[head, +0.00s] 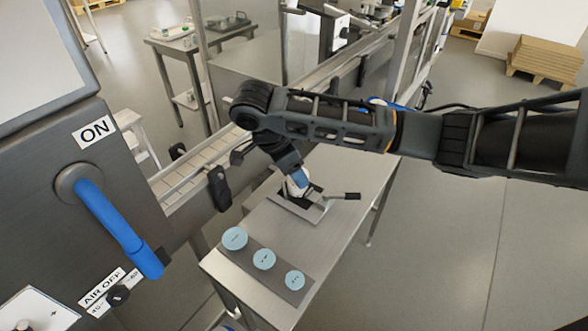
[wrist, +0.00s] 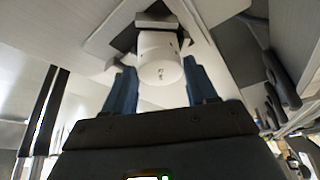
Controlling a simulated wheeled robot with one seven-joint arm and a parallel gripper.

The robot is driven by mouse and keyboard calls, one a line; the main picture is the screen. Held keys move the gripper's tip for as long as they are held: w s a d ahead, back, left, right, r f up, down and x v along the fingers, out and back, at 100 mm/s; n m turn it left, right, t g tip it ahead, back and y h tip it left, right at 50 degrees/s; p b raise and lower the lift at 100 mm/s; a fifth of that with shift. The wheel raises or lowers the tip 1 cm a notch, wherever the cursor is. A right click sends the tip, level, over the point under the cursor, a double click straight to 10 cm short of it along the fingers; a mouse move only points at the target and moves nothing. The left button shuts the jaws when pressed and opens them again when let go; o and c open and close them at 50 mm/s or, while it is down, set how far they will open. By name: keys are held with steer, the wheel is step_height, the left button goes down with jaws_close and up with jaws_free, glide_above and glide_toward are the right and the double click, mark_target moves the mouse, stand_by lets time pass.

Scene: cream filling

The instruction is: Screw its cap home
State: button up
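A white round cylinder, a jar with its cap end (wrist: 162,72) facing my camera, stands between my gripper's blue fingers in the wrist view. Small dark marks show on its end face. My gripper (wrist: 162,85) has one finger along each side and appears closed against it; the seam between cap and jar is not clear. In the head view my gripper (head: 299,183) points down at the clamp fixture (head: 312,212) on the steel table, and the white body is mostly hidden by the fingers.
A dark strip (head: 248,252) with three pale blue discs lies at the table's near end. The clamp's black-handled lever (head: 345,196) sticks out right. A conveyor (head: 190,180) runs behind, and a panel with a blue handle (head: 120,230) stands at left. The table's right side is bare.

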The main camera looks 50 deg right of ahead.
steer(key=o, duration=0.3)
steer(key=n, duration=0.2)
steer(key=n+t, duration=0.1)
steer(key=n, duration=0.1)
steer(key=n+t, duration=0.1)
steer(key=shift+s+n+h, duration=0.25)
steer(key=shift+n+h, duration=0.05)
steer(key=shift+n, duration=0.1)
steer(key=shift+s+f+n+t+b, duration=0.15)
steer(key=shift+n+t+b, duration=0.35)
steer(key=shift+n+b, duration=0.55)
steer(key=shift+s+n+t+y+b, duration=0.1)
steer(key=shift+n+t+y+b, duration=0.4)
steer(key=shift+n, duration=1.35)
